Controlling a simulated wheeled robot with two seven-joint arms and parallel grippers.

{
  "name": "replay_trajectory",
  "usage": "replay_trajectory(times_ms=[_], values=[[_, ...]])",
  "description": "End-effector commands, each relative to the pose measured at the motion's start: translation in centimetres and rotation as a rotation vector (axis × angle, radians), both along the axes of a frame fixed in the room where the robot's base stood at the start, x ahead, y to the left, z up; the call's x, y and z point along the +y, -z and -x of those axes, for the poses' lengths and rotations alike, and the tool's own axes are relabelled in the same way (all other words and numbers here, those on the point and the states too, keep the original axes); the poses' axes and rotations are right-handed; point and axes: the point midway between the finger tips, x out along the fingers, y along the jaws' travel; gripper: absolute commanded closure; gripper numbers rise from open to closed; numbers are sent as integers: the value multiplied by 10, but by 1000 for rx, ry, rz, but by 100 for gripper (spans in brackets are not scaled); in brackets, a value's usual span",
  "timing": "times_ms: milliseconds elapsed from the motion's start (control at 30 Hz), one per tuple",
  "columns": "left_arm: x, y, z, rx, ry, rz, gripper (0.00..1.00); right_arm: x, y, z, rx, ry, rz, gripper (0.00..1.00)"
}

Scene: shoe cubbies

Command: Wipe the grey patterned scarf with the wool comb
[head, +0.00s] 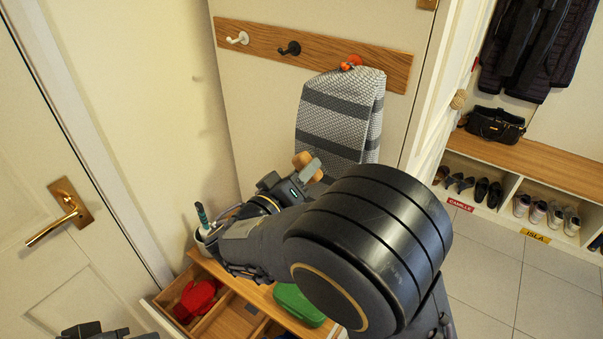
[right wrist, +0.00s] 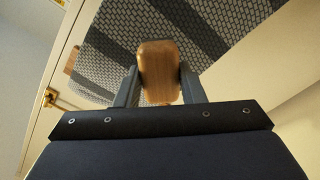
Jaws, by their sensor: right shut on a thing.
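The grey patterned scarf (head: 335,112) hangs from an orange hook on the wooden rail, with dark and light bands. It also fills the upper part of the right wrist view (right wrist: 228,22). My right gripper (head: 306,172) is shut on the wool comb (head: 302,160), whose wooden body shows between the fingers in the right wrist view (right wrist: 159,70). The comb is at the scarf's lower left; I cannot tell whether it touches the cloth. Its working face is hidden. My left gripper (head: 100,330) shows only partly at the bottom left edge, its fingers unclear.
The hook rail (head: 268,42) also has a white and a black hook. Below is a wooden drawer unit (head: 222,267) with a red item (head: 196,300), a green item (head: 298,304) and a white pot (head: 207,240). A shoe bench (head: 535,160) stands right; a door (head: 60,150) is left.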

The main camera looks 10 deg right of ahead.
Motion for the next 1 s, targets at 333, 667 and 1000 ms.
replay_trajectory(times_ms=[333,667,1000], values=[[0,4,0,0,0,0,64,-5,0,-5,-1,-1,-2,85],[0,7,0,0,0,0,64,-10,0,-10,0,0,0,85],[0,11,0,0,0,0,64,-15,1,-14,0,1,0,85]])
